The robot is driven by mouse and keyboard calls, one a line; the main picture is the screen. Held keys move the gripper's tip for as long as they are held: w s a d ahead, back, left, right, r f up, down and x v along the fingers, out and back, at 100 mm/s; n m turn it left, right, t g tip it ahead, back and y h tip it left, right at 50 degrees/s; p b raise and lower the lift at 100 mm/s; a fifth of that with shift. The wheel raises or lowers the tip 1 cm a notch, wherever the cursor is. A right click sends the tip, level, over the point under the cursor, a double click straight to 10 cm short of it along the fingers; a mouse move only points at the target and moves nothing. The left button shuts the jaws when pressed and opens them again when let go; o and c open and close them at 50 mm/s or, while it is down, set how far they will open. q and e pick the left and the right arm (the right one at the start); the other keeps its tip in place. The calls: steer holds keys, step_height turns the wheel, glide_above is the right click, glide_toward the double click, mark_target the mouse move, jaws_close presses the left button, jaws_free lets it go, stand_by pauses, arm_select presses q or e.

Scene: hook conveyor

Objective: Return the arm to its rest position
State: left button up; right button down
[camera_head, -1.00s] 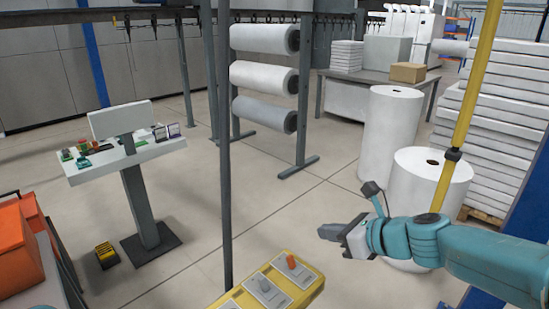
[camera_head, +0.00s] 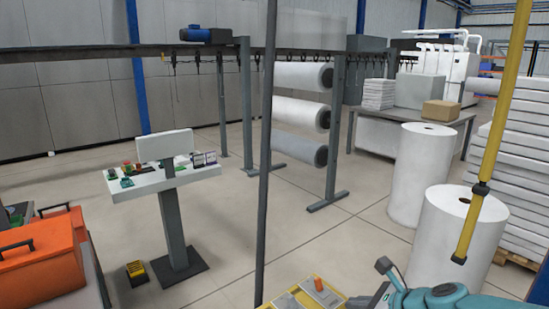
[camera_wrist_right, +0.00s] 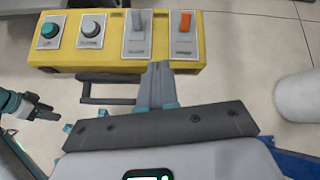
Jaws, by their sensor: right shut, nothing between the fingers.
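My right gripper (camera_head: 358,302) is at the bottom edge of the head view, beside the yellow control box (camera_head: 342,300), with my teal arm partly cut off. In the right wrist view its fingers (camera_wrist_right: 158,75) are together and hold nothing. They point toward the yellow box (camera_wrist_right: 110,56), which carries a teal button (camera_wrist_right: 48,31), a grey knob (camera_wrist_right: 92,28), a grey lever (camera_wrist_right: 137,22) and an orange lever (camera_wrist_right: 185,20). A teal arm end with a dark gripper, seemingly my left one (camera_wrist_right: 42,113), shows small at the left of the wrist view; its jaws are unclear.
A grey post (camera_head: 265,150) stands upright left of the box. A yellow pole (camera_head: 495,130) hangs at the right, near white rolls (camera_head: 420,175). A small-item stand (camera_head: 175,225) and orange toolboxes (camera_head: 40,255) are at the left. Open floor lies between.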

steer(key=s+f+n+g+h, duration=0.15)
steer(key=s+f+n, duration=0.25)
steer(key=f, duration=0.4)
steer(key=s+a+f+n+g, duration=0.15)
steer(key=s+f+n, duration=0.25)
steer(key=f, duration=0.5)
steer(key=s+f+n+g+h, duration=0.15)
steer(key=s+f+n, duration=0.25)
steer(key=f, duration=0.4)
steer(key=s+a+f+n+g, duration=0.2)
steer(key=s+f+n, duration=0.35)
steer(key=s, duration=0.25)
steer(key=s+a+f+n+g, duration=0.1)
steer(key=s+a+f+n, duration=0.25)
steer(key=s+n, duration=0.35)
arm_select(q)
step_height(320, 180, down, 7)
steer(key=w+b, duration=0.1)
steer(key=b, duration=0.5)
steer(key=shift+b, duration=0.3)
arm_select(e)
step_height(320, 180, down, 6)
steer(key=w+d, duration=0.1)
steer(key=shift+d+y, duration=0.2)
steer(key=shift+y, duration=0.1)
